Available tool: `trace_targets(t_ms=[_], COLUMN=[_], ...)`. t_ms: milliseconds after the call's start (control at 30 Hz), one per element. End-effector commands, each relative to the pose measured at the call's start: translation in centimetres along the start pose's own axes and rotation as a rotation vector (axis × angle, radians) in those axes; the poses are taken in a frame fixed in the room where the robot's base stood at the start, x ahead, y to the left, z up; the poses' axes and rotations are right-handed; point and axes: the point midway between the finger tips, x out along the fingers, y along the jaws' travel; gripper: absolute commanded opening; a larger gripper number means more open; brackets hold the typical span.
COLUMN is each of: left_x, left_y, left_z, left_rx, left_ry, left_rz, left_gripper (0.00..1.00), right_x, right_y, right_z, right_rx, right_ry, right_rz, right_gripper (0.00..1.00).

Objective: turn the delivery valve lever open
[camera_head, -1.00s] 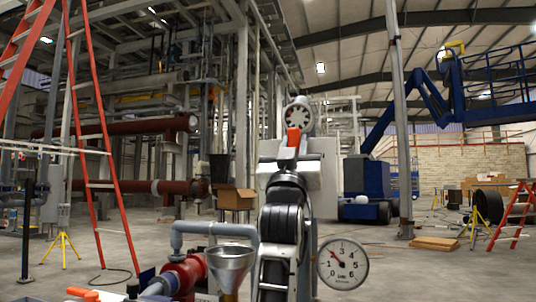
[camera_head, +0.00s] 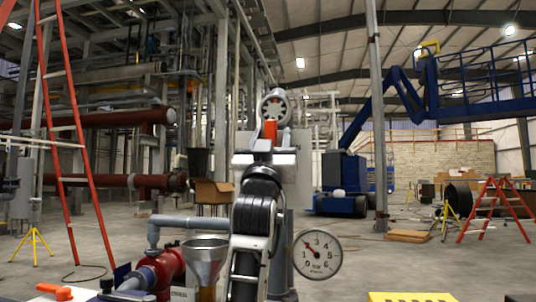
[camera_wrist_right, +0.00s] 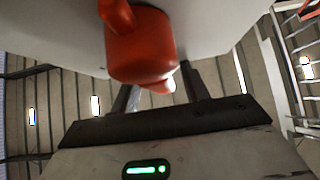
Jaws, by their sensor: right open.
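An orange lever handle (camera_wrist_right: 140,45) fills the upper middle of the right wrist view, against a pale grey surface. My right gripper (camera_wrist_right: 158,82) is open below it, with its two dark fingers on either side of the handle's lower tip. I cannot tell whether they touch it. In the head view an orange piece (camera_head: 270,129) shows above my raised right arm, under a round slotted grey part (camera_head: 273,106). My arm hides most of the gripper there. Another orange handle (camera_head: 54,291) lies at the lower left. My left gripper is not in view.
A round gauge (camera_head: 317,254) stands right of my arm. A metal funnel (camera_head: 205,260) and red pump-like body (camera_head: 160,270) stand to its left. A yellow object (camera_head: 410,297) is at the bottom right. Ladders and a blue lift (camera_head: 342,185) stand farther back.

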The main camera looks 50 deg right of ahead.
Motion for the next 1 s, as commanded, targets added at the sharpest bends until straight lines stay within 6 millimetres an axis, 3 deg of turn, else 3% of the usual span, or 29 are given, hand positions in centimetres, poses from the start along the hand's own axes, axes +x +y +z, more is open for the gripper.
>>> trace_targets(t_ms=[167, 600, 800, 1000], left_x=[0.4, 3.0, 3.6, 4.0], left_y=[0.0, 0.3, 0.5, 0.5], left_z=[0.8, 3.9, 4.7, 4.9], left_rx=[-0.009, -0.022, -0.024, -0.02], left_ry=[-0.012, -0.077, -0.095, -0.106], left_rz=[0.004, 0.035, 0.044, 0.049], left_gripper=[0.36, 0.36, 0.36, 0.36], right_x=[-2.7, -12.9, -15.2, -15.8], right_y=[-0.1, -0.1, -0.1, 0.0], right_z=[0.2, 0.3, 0.1, 0.0], right_rx=[0.002, 0.002, 0.002, 0.0], right_ry=[-0.001, -0.004, -0.002, -0.002], right_rz=[-0.003, -0.003, -0.002, 0.0], right_gripper=[0.45, 0.45, 0.45, 0.45])
